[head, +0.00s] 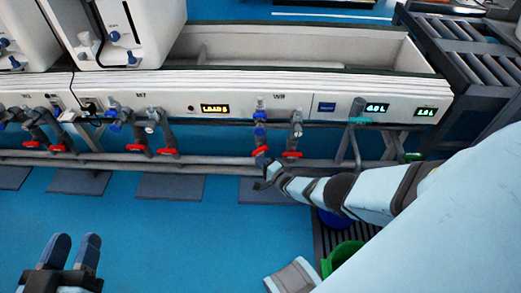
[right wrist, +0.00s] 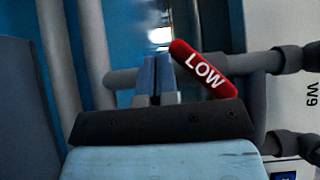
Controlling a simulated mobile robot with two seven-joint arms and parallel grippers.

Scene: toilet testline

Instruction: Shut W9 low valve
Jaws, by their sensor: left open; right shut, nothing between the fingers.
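The W9 low valve has a red handle marked LOW (right wrist: 203,70), seen close in the right wrist view, slanting down to the right. In the head view a red handle (head: 260,151) hangs under the left pipe of the W9 station, close to my right gripper (head: 264,170). In the right wrist view my right gripper (right wrist: 157,76) is shut and empty. Its fingertips are just left of the handle's upper end; I cannot tell if they touch it. My left gripper (head: 74,250) is open and empty over the blue floor, far from the valve.
A second red handle (head: 292,154) sits right of the first at W9. Red handles (head: 168,151) of the W7 station are further left. Grey pipes (head: 200,162) run along below the bench. A green bin (head: 342,258) stands on the floor below my right arm.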

